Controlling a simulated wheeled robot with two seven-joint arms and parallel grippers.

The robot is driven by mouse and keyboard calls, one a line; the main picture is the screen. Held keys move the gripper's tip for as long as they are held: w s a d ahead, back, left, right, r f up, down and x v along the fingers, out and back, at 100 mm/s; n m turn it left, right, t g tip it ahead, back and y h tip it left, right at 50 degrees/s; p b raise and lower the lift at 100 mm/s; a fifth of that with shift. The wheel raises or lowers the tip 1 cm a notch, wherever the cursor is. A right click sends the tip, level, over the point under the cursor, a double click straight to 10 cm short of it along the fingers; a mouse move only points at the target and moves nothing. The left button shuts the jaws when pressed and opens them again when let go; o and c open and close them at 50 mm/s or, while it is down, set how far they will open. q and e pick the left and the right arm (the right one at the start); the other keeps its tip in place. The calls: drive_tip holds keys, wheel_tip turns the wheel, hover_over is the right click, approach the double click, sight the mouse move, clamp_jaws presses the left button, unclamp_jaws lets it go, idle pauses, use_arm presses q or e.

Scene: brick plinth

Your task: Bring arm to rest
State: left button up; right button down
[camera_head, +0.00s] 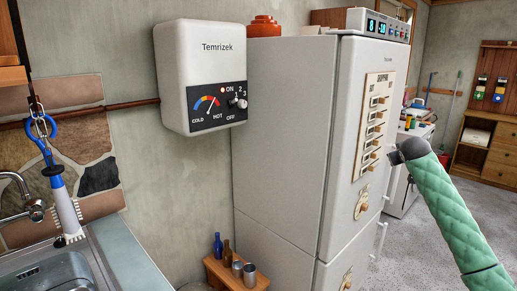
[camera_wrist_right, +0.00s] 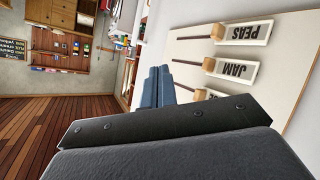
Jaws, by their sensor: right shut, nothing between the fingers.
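My right arm (camera_head: 452,212), in green quilted padding, comes in from the lower right in the head view. Its dark gripper (camera_head: 394,157) is just right of the shopping board (camera_head: 364,128) on the fridge door. The board has a column of labelled sliders with wooden knobs. In the right wrist view the blue-grey fingers (camera_wrist_right: 157,88) are together and hold nothing. There the board (camera_wrist_right: 297,92) is on the right, upside down, with its JAM label (camera_wrist_right: 231,70) and PEAS label (camera_wrist_right: 244,31). A small gap to the knobs seems visible, but contact is hard to judge. My left gripper is not in view.
The white fridge (camera_head: 283,140) stands in the middle, with a door handle (camera_head: 381,238) below the board. A water heater (camera_head: 200,75) hangs on the wall. A sink (camera_head: 60,272) is at lower left; a stool (camera_head: 235,275) holds bottles and cups. Open floor (camera_head: 415,245) lies right.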

drive_tip(key=s+a+f+n+g+y, duration=0.1)
drive_tip(key=s+a+f+g+y, duration=0.1)
drive_tip(key=s+a+f, duration=1.05)
drive_tip(key=s+a+f+n+g+y, duration=0.1)
drive_tip(key=s+a+f, duration=0.9)
drive_tip(key=s+a, duration=0.5)
drive_tip(key=s+a+f+g+y, duration=0.1)
drive_tip(key=s+a+f+g, duration=0.1)
drive_tip(key=s+f, duration=0.6)
drive_tip(key=s+a+f+g+y, duration=0.1)
drive_tip(key=s+a+f, duration=0.4)
drive_tip(key=s, duration=1.3)
drive_tip(key=s+a+f+m+g+y, duration=0.1)
drive_tip(key=s+a+f+g, duration=0.2)
drive_tip(key=s+f, duration=0.7)
drive_tip(key=s+g, duration=0.1)
drive_tip(key=s, duration=0.2)
drive_tip(key=shift+a+f, duration=0.3)
drive_tip(key=shift+f, duration=0.05)
